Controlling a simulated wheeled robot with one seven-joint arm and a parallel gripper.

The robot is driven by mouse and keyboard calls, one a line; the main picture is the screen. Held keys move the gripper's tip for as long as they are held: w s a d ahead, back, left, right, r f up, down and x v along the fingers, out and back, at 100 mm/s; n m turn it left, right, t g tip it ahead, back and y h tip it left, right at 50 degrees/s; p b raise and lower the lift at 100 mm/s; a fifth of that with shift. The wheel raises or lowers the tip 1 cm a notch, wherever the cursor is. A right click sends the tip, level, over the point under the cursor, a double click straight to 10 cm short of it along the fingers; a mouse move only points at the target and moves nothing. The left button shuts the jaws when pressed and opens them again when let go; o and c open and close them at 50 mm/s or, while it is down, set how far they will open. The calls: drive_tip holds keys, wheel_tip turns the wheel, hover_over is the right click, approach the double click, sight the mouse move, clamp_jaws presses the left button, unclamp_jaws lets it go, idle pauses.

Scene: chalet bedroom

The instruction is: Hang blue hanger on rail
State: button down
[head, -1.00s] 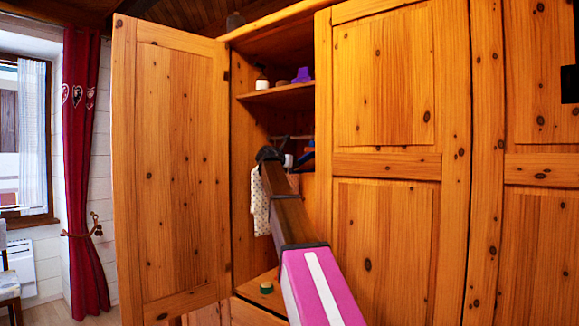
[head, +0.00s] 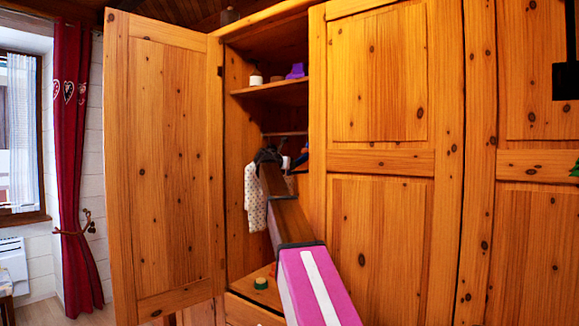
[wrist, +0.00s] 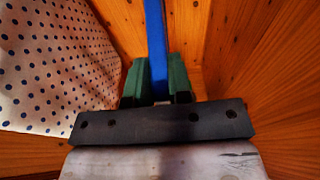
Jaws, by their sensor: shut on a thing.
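My gripper (wrist: 158,84) is shut on the blue hanger (wrist: 155,35), whose narrow blue bar rises between the green fingers in the wrist view. In the head view my gripper (head: 267,156) is inside the open wardrobe, just below the rail (head: 286,134). A small blue piece (head: 303,158) shows right of the gripper there; I cannot tell whether it is the same hanger. The hanger's hook is not visible, and my arm hides part of the rail area. Whether the hanger touches the rail cannot be seen.
A white polka-dot garment (head: 254,196) hangs left of my gripper, close by in the wrist view (wrist: 50,62). The open door (head: 165,160) stands left, a closed door (head: 380,160) right. A shelf (head: 275,92) with small items is above; a green round object (head: 261,283) lies below.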

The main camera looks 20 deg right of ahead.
drive_tip(key=c, duration=1)
unclamp_jaws()
drive_tip(key=shift+o, duration=0.2)
drive_tip(key=shift+s+a, duration=0.1)
drive_tip(key=v, duration=1.1)
drive_tip(key=s+f+m+g+y, duration=0.1)
drive_tip(key=s+f+m+y, duration=0.2)
drive_tip(key=f, duration=1.1)
drive_tip(key=s+a+f+m+g+y, duration=0.15)
drive_tip(key=s+f+m, duration=0.3)
drive_tip(key=f, duration=1.05)
drive_tip(key=s+f+m+g+y, duration=0.2)
drive_tip(key=s+f+m, duration=0.15)
drive_tip(key=f, duration=1.05)
drive_tip(key=s+a+f+m+g+y, duration=0.2)
drive_tip(key=s+f+m, duration=0.5)
drive_tip(key=s+f, duration=0.5)
drive_tip(key=s+a+f+m+g+y, duration=0.3)
drive_tip(key=s+f+m, duration=0.4)
drive_tip(key=s+f, duration=0.5)
wheel_tip(320, 180, down, 3)
drive_tip(key=shift+s+a+m+y, duration=0.15)
drive_tip(key=shift+s+m+y, duration=0.15)
drive_tip(key=shift+s+y, duration=0.15)
